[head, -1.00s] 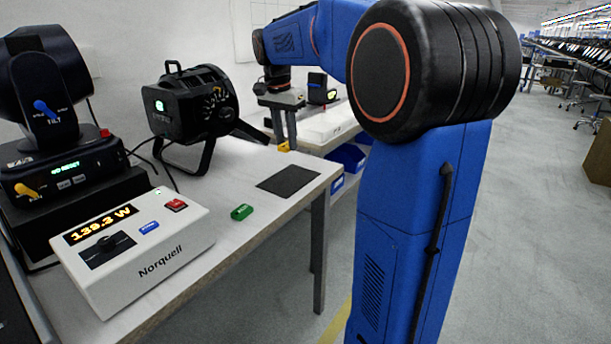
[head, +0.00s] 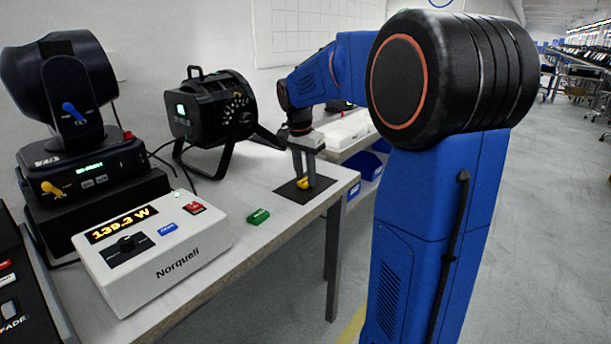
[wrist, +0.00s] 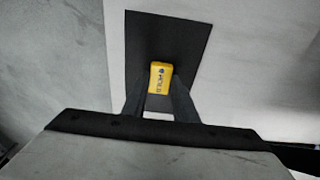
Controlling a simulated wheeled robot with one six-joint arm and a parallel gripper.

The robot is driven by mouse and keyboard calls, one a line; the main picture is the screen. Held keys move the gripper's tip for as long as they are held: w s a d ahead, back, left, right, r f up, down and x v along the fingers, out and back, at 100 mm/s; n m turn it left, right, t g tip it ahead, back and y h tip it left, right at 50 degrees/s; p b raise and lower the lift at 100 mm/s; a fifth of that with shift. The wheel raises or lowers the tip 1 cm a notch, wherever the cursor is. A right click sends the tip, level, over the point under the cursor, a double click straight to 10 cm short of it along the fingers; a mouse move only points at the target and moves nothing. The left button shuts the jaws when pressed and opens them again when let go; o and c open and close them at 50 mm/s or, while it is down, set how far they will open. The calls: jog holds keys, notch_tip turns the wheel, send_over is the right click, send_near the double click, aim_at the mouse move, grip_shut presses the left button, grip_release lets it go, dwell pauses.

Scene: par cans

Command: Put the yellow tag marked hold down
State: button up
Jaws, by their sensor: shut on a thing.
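The yellow tag (wrist: 159,77) is between my gripper's fingertips in the wrist view, with dark lettering on its face that appears to read HOLD. My gripper (head: 303,184) is shut on the tag and points down over the dark mat (head: 287,190) near the right end of the table. The tag also shows in the head view (head: 302,183), low over the mat. I cannot tell whether it touches the mat. In the wrist view, the mat (wrist: 140,40) lies behind and around the tag.
A green tag (head: 258,216) lies on the table left of the mat. A white Norquell meter box (head: 150,260) stands at the front left. A black par can (head: 212,115) on a stand is behind. The table edge and the floor are right of the mat.

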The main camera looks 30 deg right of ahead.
aim_at(302, 183)
jog(key=o, duration=1)
jog(key=shift+f, duration=0.1)
notch_tip(302, 183, up, 12)
jog(key=a, duration=0.2)
jog(key=s+a+f+n+t, duration=0.1)
jog(key=s+a+f+n, duration=0.3)
jog(key=s, duration=0.6)
jog(key=s+a+f+n+t+y, duration=0.1)
jog(key=s+a+f+n, duration=0.4)
jog(key=s+f, duration=0.3)
jog(key=s+a+f+n+t, duration=0.2)
jog(key=s+a+f+n, duration=0.2)
jog(key=s, duration=0.8)
jog(key=shift+s+a+f+n+y, duration=0.25)
jog(key=shift+f+n, duration=0.25)
jog(key=shift+f, duration=0.45)
